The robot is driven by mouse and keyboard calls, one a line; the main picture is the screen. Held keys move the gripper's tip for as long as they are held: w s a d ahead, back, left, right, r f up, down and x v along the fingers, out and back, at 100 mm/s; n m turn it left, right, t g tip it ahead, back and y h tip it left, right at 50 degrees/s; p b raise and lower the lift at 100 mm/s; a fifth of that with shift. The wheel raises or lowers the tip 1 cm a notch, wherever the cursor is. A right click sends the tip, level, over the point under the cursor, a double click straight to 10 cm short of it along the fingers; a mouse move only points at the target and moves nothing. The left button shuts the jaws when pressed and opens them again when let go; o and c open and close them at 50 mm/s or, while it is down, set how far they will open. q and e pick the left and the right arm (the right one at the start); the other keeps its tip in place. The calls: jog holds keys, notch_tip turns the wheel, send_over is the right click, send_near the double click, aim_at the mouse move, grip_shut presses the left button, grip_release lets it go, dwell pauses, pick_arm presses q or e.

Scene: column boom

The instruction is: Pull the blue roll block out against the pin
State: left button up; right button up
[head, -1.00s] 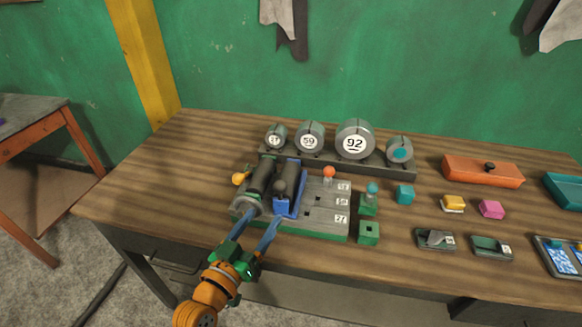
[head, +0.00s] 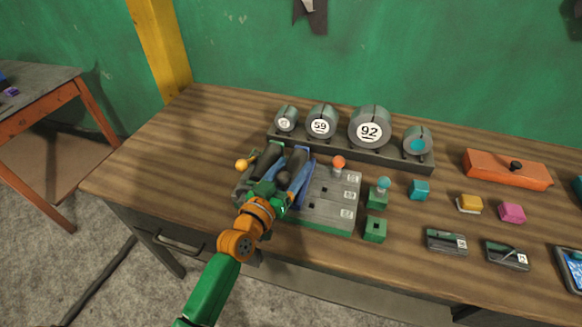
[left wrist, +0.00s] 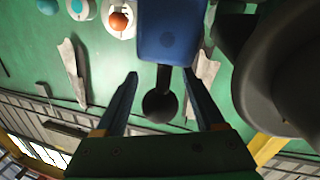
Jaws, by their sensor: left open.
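The blue roll block (head: 306,190) sits on the grey fixture plate (head: 332,212) on the bench, beside a dark roller. In the left wrist view the blue block (left wrist: 170,30) shows with a dark round knob (left wrist: 160,106) on its near side. My left gripper (head: 287,172) is over the block and hides part of it. Its open fingers, in the left wrist view (left wrist: 161,76), stand either side of the knob with gaps on both sides. An orange ball-topped pin (head: 338,163) stands right of the block, a yellow ball (head: 241,165) left. My right gripper is not in view.
A rack (head: 350,152) of grey numbered rolls stands behind the fixture. Green blocks (head: 374,229), small coloured blocks and an orange lidded box (head: 507,170) lie to the right. The bench left of the fixture is clear.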

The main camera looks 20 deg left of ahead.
pick_arm(q)
jog(key=shift+s, duration=0.2)
jog(key=c, duration=0.5)
grip_shut()
dwell(0.6)
